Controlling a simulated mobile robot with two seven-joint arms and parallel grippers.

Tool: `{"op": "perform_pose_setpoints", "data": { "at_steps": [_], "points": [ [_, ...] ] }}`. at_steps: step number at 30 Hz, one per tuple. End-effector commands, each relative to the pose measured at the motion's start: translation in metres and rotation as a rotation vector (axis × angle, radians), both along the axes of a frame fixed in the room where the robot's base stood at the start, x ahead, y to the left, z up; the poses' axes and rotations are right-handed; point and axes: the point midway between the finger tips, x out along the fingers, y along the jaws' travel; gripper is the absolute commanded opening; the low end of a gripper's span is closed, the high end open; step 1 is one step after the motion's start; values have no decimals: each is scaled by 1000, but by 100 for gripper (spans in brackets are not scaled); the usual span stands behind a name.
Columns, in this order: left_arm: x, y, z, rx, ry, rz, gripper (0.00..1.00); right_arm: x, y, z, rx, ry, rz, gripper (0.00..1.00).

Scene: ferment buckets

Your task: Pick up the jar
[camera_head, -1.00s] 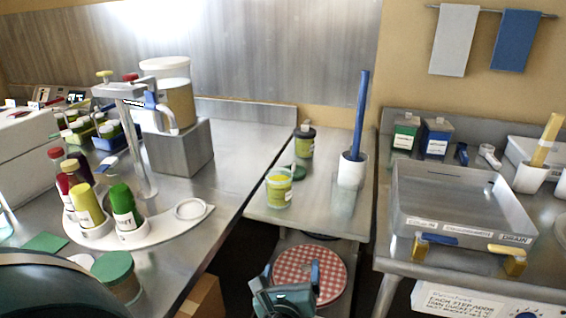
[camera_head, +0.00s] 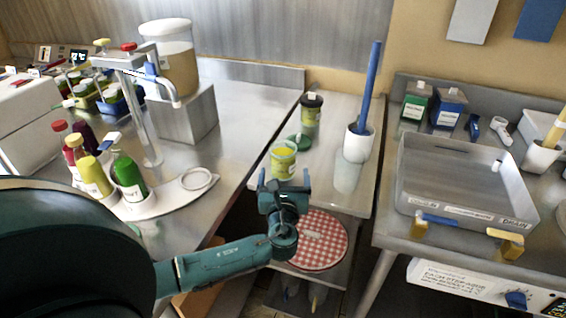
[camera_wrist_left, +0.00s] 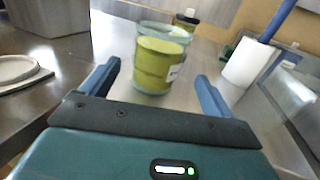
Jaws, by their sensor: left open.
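In the left wrist view the jar (camera_wrist_left: 158,64) stands ahead, between the fingertips in the picture. A darker jar (camera_head: 311,114) with a white tag on top stands behind it; it shows partly in the left wrist view (camera_wrist_left: 186,22). My left gripper (camera_head: 285,178) is just in front of the nearer jar, its blue fingers open and empty (camera_wrist_left: 160,78). My right gripper is not in view.
A white holder with a blue-handled tool (camera_head: 358,143) stands right of the jars. A red checkered round cover (camera_head: 318,240) is below. Bottles in a white rack (camera_head: 160,205) are left, a steel basin (camera_head: 465,180) right.

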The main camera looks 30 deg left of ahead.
Motion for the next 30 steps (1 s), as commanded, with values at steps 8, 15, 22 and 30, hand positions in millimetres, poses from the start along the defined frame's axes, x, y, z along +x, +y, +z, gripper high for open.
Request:
{"op": "perform_pose_setpoints", "data": {
  "at_steps": [8, 15, 22, 30],
  "points": [
    [29, 24, 3, 1, -1, 1, 88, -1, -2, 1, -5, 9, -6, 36],
    [31, 25, 2, -1, 0, 1, 88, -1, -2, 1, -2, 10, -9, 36],
    [31, 25, 2, -1, 1, 1, 71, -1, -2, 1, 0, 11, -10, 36],
    [31, 25, 2, -1, 1, 1, 49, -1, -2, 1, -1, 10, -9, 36]
  ]
}}
